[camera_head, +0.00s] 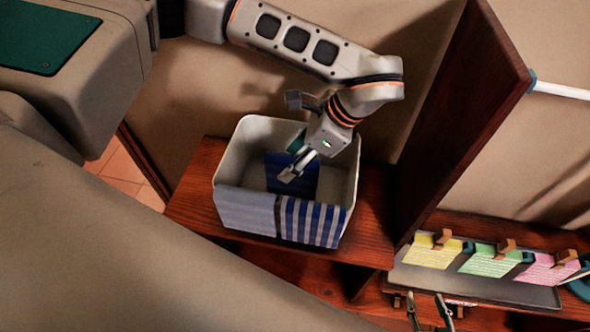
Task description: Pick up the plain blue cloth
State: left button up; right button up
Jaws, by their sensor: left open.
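A pale, open-topped box (231,160) stands on a wooden shelf. A dark blue cloth (308,185) shows inside it, and its visible part looks plain. My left gripper (293,161) reaches into the box from above, with its fingers apart in front of the blue cloth. I cannot tell whether a fingertip touches the cloth. A blue-and-white striped cloth (312,223) hangs over the front of the box at the right. My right gripper (428,311) shows only as two fingertips at the bottom edge, apart, with nothing visible between them.
A dark upright wooden panel (462,115) rises right of the box. Beyond it, a grey tray (470,284) holds yellow, green and pink cards with wooden clips. The wooden shelf (197,205) has a little free room left of the box. A wall stands close behind.

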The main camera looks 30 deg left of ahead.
aim_at(282, 170)
pick_arm(q)
jog(key=x, duration=0.2)
jog(key=p+x, duration=0.1)
jog(key=x, duration=0.2)
jog(key=shift+w+a, duration=0.1)
jog(key=shift+w, duration=0.15)
jog(key=shift+f, duration=0.2)
jog(key=shift+f+b, duration=0.25)
jog(key=shift+b, duration=0.05)
jog(key=shift+c, duration=0.5)
jog(key=c, duration=1.1)
